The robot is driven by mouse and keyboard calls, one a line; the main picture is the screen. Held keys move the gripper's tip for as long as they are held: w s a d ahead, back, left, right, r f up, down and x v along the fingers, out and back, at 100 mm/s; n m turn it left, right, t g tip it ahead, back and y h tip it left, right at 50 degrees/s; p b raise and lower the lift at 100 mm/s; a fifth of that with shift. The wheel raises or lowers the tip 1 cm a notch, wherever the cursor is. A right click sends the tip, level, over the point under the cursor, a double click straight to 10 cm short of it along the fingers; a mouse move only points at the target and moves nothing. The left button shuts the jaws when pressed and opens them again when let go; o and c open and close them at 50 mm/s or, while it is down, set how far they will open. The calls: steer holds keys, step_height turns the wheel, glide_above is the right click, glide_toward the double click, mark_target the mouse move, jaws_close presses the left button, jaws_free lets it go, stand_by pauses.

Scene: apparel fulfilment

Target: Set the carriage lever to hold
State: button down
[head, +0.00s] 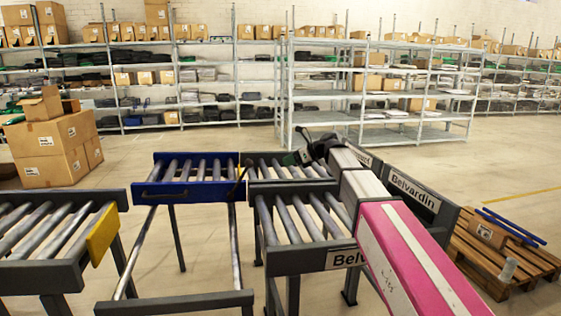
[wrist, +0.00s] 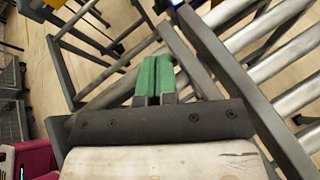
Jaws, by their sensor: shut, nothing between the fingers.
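My gripper (head: 290,158) is over the rollers to the right of the carriage, apart from that piece. In the wrist view its green fingers (wrist: 154,78) are shut together with nothing between them. A bit of blue (wrist: 176,3) shows at the top edge there.
A roller section with a yellow end plate (head: 102,234) stands at the left. Conveyor frames marked Belvardin (head: 300,260) lie under my arm. Cardboard boxes (head: 52,147) are stacked at left, a wooden pallet (head: 500,260) at right. Shelving lines the back, with open floor before it.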

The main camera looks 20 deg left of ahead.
mark_target(252, 163)
steer(key=x, duration=0.3)
steer(key=r+x, duration=0.1)
steer(key=x, duration=0.3)
steer(key=a+x, duration=0.1)
steer(key=x, duration=0.2)
steer(key=shift+w+a+r, duration=0.2)
steer(key=shift+a+r, duration=0.05)
steer(key=shift+r, duration=0.05)
steer(key=shift+a+r, duration=0.2)
steer(key=shift+a, duration=0.3)
steer(key=shift+s+a+r, duration=0.1)
steer(key=shift+s+a+r+h, duration=0.35)
steer(key=shift+a+r+h, duration=0.05)
steer(key=shift+a+r, duration=0.2)
steer(key=s+a+r+n+t+h, duration=0.1)
steer(key=s+a+t+h, duration=0.1)
steer(key=s+a+h, duration=0.2)
steer(key=s+a+r+t+h, duration=0.2)
steer(key=s+a+h, duration=0.1)
steer(key=a, duration=0.7)
steer(key=shift+s+n+h, duration=0.35)
steer(key=shift+n+h, duration=0.05)
steer(key=shift+h, duration=0.1)
